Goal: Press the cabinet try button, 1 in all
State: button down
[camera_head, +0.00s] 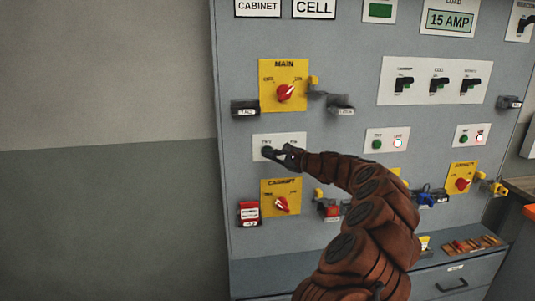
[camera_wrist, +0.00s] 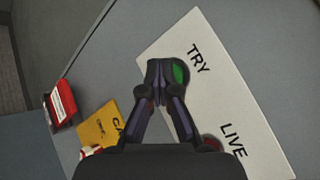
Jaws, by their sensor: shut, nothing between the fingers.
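The cabinet try button is green in the wrist view (camera_wrist: 181,73), beside the word TRY on a white plate (camera_wrist: 228,95). In the head view the same plate (camera_head: 297,139) sits above the yellow CABINET switch plate (camera_head: 289,185), and my gripper covers the button. My gripper (camera_wrist: 160,70) is shut and empty, its fingertips together at the button and overlapping its left part. It also shows in the head view (camera_head: 270,151). I cannot tell whether the fingertips touch or press the button. The LIVE lamp (camera_wrist: 210,142) looks dull red and is partly hidden by a finger.
The yellow MAIN switch plate (camera_head: 268,75) is above. A red tag (camera_head: 249,214) hangs left of the CABINET switch. A ledge (camera_head: 270,276) runs below.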

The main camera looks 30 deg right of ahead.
jog(key=shift+s, duration=0.1)
jog(key=shift+s+a+b, duration=0.35)
jog(key=shift+s, duration=0.25)
jog(key=shift+s+a+b, duration=0.3)
jog(key=shift+s+a, duration=0.05)
jog(key=shift+s, duration=0.4)
jog(key=shift+s+a+b, duration=0.25)
jog(key=shift+s+a, duration=0.05)
jog(key=shift+s, duration=0.5)
jog(key=shift+s+a+b, duration=0.3)
jog(key=shift+s+a, duration=0.05)
jog(key=shift+s, duration=0.4)
